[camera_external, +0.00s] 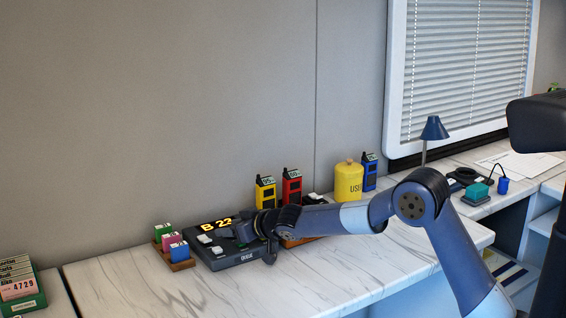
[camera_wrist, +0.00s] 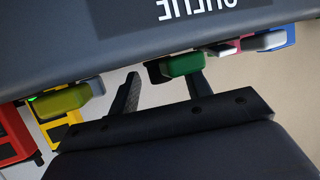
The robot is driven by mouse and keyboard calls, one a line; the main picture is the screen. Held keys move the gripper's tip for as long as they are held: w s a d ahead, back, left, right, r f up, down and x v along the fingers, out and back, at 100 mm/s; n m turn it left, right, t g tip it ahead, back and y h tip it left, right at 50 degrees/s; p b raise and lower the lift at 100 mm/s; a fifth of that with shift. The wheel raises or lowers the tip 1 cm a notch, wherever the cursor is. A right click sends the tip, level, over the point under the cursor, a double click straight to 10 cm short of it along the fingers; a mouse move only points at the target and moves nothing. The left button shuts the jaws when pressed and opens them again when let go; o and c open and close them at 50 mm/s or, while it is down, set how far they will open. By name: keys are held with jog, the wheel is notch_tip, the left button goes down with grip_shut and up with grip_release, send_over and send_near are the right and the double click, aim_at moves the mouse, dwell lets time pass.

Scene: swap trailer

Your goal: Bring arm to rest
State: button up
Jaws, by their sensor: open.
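My arm (camera_external: 355,215) reaches left across the marble-patterned counter from the lower right. My gripper (camera_external: 250,237) is low over the right part of a dark queue device (camera_external: 225,262) with a lit "B 22" display; whether it touches the device is not clear. In the wrist view my gripper (camera_wrist: 163,92) has its two dark fingers apart, with nothing clearly held. The queue device (camera_wrist: 120,30) fills the top of that view, its lettering upside down. A green piece (camera_wrist: 183,65) shows near the right finger.
A wooden holder with coloured blocks (camera_external: 171,245) stands left of the device. Yellow (camera_external: 265,193) and red (camera_external: 291,187) handsets, a yellow canister (camera_external: 348,182) and a blue handset (camera_external: 370,172) stand along the wall. A blue lamp (camera_external: 434,130) is farther right. The front counter (camera_external: 330,275) is clear.

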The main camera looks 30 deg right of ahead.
jog(key=shift+d+r+n+y+p, duration=0.1)
jog(key=shift+r+n+y+p, duration=0.3)
jog(key=shift+p, duration=2.05)
jog(key=shift+f+p, duration=0.35)
jog(key=shift+p, duration=0.25)
jog(key=shift+f, duration=0.1)
